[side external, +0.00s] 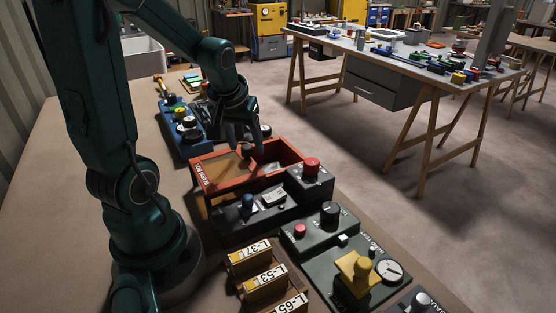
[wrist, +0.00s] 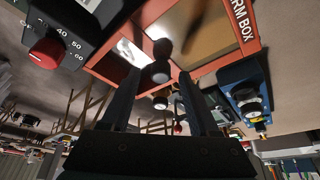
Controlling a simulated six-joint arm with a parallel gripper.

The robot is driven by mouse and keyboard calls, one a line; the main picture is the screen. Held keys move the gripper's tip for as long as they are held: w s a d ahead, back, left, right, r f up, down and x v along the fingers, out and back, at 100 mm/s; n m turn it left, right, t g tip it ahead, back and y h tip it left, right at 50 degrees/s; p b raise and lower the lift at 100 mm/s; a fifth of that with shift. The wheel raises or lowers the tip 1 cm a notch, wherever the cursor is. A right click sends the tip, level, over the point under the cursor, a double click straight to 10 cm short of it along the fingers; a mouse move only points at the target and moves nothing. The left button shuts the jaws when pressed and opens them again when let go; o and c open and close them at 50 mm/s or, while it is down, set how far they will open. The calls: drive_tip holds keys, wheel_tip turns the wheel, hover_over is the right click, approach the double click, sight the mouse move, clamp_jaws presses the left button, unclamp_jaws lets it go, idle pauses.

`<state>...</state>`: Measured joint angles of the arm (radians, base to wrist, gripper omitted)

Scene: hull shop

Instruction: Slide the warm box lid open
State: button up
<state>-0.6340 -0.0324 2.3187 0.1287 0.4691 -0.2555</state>
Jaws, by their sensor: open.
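The warm box (side external: 290,152) is an orange-red frame with a lettered rim, standing on the bench in the side external view. Its rim also shows at the top of the wrist view (wrist: 249,22). The lid (wrist: 212,38) is a brownish, amber-looking panel inside that frame, with a dark round knob (wrist: 161,50) on it. A bright patch beside the knob may be glare or an opening; I cannot tell. My gripper (side external: 243,140) is over the box, pointing down. In the wrist view its fingers (wrist: 160,88) stand apart, with the knob between or just beyond their tips. Contact cannot be made out.
A black control box with a red knob (side external: 312,166) adjoins the box's near side. A grey-green panel with a gauge (side external: 388,271) and yellow handle stands nearer the camera. Labelled blocks (side external: 265,280) lie in front. A blue device (side external: 181,130) is behind left. Bare bench lies to the left.

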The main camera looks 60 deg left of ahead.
drive_tip(key=shift+v, duration=2.15)
drive_tip(key=shift+w+d+r, duration=0.1)
drive_tip(key=shift+w+d, duration=0.05)
drive_tip(key=shift+d, duration=0.1)
drive_tip(key=s+d+r+m+t+h, duration=0.1)
drive_tip(key=s+d+m, duration=0.1)
drive_tip(key=d+m, duration=0.2)
drive_tip(key=s+d+r+m+t+h, duration=0.1)
drive_tip(key=d+m, duration=0.4)
drive_tip(key=d, duration=0.6)
drive_tip(key=s+h, duration=0.1)
drive_tip(key=s, duration=0.1)
drive_tip(key=shift+s+d+r, duration=0.15)
drive_tip(key=shift+s, duration=0.15)
